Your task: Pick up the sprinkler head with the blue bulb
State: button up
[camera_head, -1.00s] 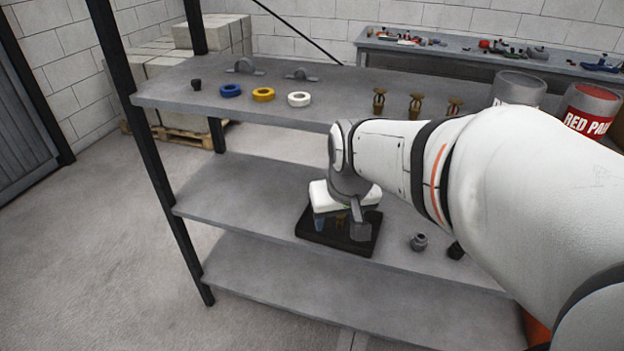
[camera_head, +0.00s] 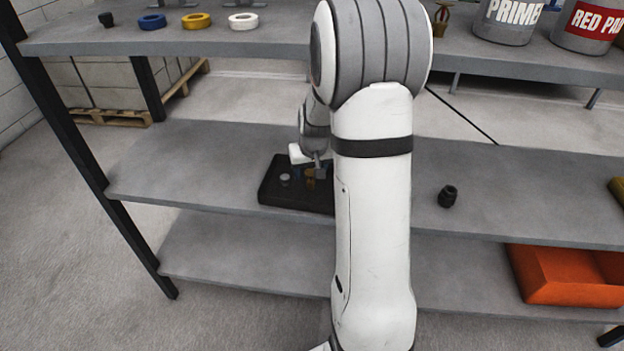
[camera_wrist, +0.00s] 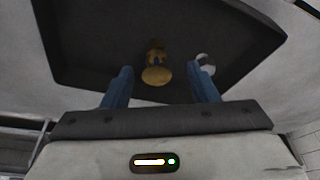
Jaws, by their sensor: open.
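A brass sprinkler head (camera_wrist: 156,64) stands on the black tray (camera_wrist: 90,42), ahead of and between my fingertips in the wrist view. Its bulb colour cannot be made out. In the head view the brass head (camera_head: 310,180) shows small beside my fingers, and the tray (camera_head: 275,194) lies on the middle shelf, partly hidden by my arm. My gripper (camera_wrist: 160,75) is open with nothing held, its blue fingers apart. It also shows over the tray in the head view (camera_head: 309,172). A pale grey-white piece (camera_wrist: 206,63) is on the tray, close by the right fingertip.
A dark fitting (camera_head: 447,196) stands on the middle shelf to the right. The upper shelf (camera_head: 280,38) holds blue, yellow and white rings and paint cans (camera_head: 505,20). An orange bin (camera_head: 565,275) is on the bottom shelf. The middle shelf left of the tray is clear.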

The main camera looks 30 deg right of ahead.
aim_at(312, 175)
jog(key=x, duration=0.4)
jog(key=shift+s+d+f, duration=0.15)
jog(key=shift+s+f, duration=0.05)
jog(key=shift+s, duration=0.05)
jog(key=shift+c, duration=0.2)
jog(key=shift+s, duration=0.1)
jog(key=c, duration=1)
jog(key=shift+r, duration=0.1)
